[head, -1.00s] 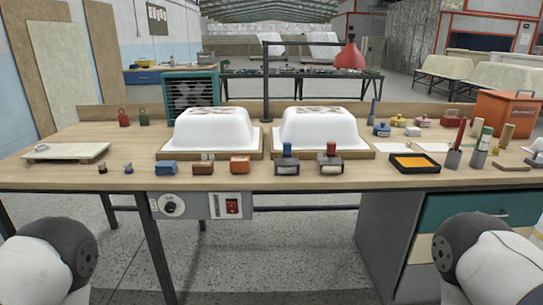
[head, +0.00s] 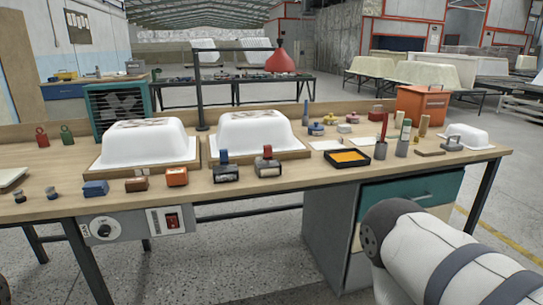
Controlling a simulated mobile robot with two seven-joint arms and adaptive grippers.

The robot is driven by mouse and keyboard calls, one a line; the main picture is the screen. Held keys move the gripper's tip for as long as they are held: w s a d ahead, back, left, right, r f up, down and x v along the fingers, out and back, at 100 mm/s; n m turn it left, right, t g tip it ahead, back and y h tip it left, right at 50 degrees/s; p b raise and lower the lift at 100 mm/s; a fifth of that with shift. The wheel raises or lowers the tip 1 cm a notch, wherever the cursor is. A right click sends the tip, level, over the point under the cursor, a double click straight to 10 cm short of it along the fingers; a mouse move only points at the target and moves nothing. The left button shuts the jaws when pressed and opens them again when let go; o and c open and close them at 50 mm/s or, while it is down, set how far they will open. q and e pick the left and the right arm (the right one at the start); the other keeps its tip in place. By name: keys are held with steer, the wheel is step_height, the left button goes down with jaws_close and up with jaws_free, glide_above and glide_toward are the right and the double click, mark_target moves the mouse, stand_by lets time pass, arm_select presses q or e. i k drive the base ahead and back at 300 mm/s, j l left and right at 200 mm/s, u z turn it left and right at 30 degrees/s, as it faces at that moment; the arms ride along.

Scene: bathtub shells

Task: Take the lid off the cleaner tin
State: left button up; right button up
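Several small lidded tins stand at the back of the bench, right of the white tub shells: a blue one (head: 316,129), a yellow one (head: 329,119), a pale pink one (head: 344,128) and a red-pink one (head: 353,118). Their lids look on. Their labels are too small to read, so I cannot tell which is the cleaner tin. Neither of my grippers is in view.
Two white tub shells (head: 143,144) (head: 250,137) sit on wooden boards. A black tray with orange filling (head: 348,158), upright sticks in holders (head: 404,138), an orange bin (head: 423,106) and a small white tub (head: 468,137) stand on the right. Small blocks and stamps line the front edge.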

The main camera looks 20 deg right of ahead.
mark_target(316, 127)
steer(key=i+l+u, duration=0.2)
steer(key=l+u, duration=0.2)
steer(key=l, duration=0.65)
steer(key=i+l+u, duration=0.1)
steer(key=l+u, duration=0.35)
steer(key=l, duration=0.6)
